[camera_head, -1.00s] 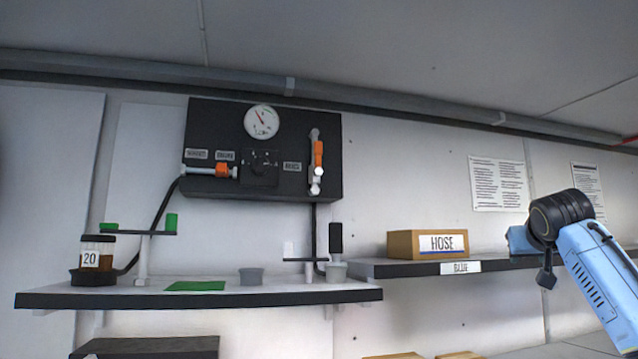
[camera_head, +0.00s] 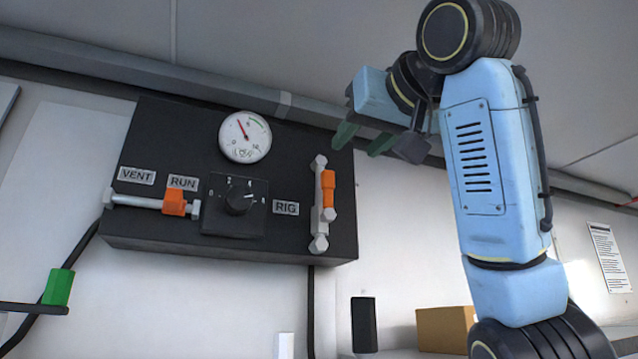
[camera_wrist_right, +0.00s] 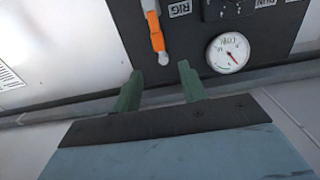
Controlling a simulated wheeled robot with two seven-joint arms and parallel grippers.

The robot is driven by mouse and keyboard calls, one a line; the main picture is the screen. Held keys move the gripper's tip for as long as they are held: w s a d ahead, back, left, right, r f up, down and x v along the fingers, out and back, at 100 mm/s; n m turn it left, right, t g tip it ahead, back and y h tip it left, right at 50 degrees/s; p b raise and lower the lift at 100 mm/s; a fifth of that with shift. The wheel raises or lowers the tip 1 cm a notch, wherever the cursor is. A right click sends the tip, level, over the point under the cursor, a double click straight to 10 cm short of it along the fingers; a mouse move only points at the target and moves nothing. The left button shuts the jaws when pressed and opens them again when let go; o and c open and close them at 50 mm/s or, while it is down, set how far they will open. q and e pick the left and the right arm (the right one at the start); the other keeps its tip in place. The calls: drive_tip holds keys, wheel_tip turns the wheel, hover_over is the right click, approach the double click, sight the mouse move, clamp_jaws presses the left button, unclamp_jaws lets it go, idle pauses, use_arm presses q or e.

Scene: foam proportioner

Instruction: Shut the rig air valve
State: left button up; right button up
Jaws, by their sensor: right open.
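The rig air valve is a grey vertical pipe fitting with an orange handle (camera_head: 328,189) at the right end of the black wall panel (camera_head: 230,254), beside the RIG label (camera_head: 286,207). The handle lies along the pipe. In the right wrist view the orange handle (camera_wrist_right: 156,36) shows upside down, just beyond the fingers. My right gripper (camera_head: 362,142) has two green fingers, apart and empty, above and right of the valve in the head view. The fingers also show in the right wrist view (camera_wrist_right: 160,82), with nothing between them. My left gripper is not in view.
The panel also carries a gauge (camera_head: 245,137), a black knob (camera_head: 239,199) and a second orange handle (camera_head: 175,202) by the VENT and RUN labels. A pipe (camera_head: 120,78) runs above the panel. A cardboard box (camera_head: 445,330) stands lower right.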

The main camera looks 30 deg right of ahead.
sight(330, 173)
drive_tip(key=w+p, duration=0.1)
drive_tip(key=w, duration=0.2)
drive_tip(key=w+p, duration=0.2)
drive_tip(key=w, duration=0.2)
drive_tip(key=w+p, duration=0.1)
drive_tip(key=w, duration=0.2)
drive_tip(key=shift+w+d+r, duration=0.1)
drive_tip(key=shift+w+d, duration=0.3)
drive_tip(key=shift+w+p, duration=0.35)
drive_tip(key=shift+w, duration=0.4)
drive_tip(key=shift+c, duration=0.4)
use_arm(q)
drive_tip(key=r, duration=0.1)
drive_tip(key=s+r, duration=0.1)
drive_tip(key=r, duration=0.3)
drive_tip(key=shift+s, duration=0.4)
use_arm(e)
clamp_jaws()
